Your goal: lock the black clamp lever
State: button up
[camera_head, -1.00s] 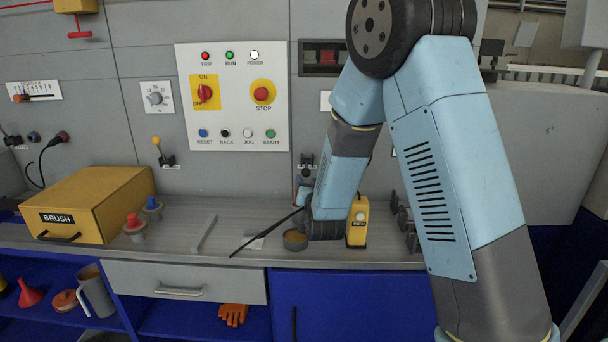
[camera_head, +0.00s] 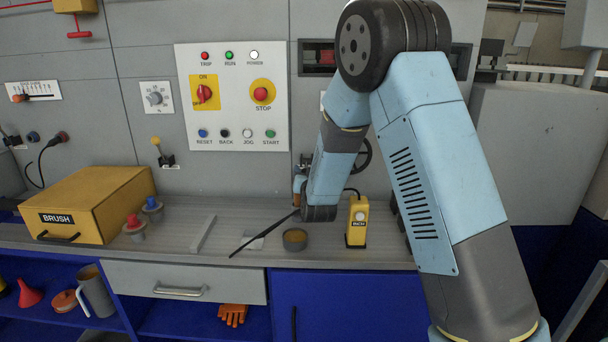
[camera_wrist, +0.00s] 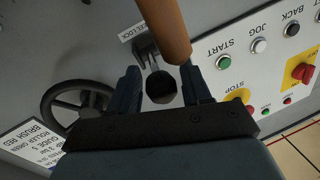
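The black clamp lever (camera_wrist: 161,88) shows in the wrist view, with its dark round end facing me and its bracket on the grey panel beside a small white label. My gripper (camera_wrist: 160,72) is open, with one dark finger on each side of the lever. I cannot tell whether either finger touches it. A brown cylinder (camera_wrist: 165,28) crosses the top of the wrist view close to the right finger; I cannot tell what it belongs to. In the head view my forearm hides most of the gripper and the lever area.
A black handwheel (camera_wrist: 75,103) is left of the lever in the wrist view. The panel with buttons (camera_head: 232,97) is left of my arm. Below are a yellow block (camera_head: 357,222), a round tin (camera_head: 295,240) and a thin black rod (camera_head: 262,234) on the bench.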

grip_shut()
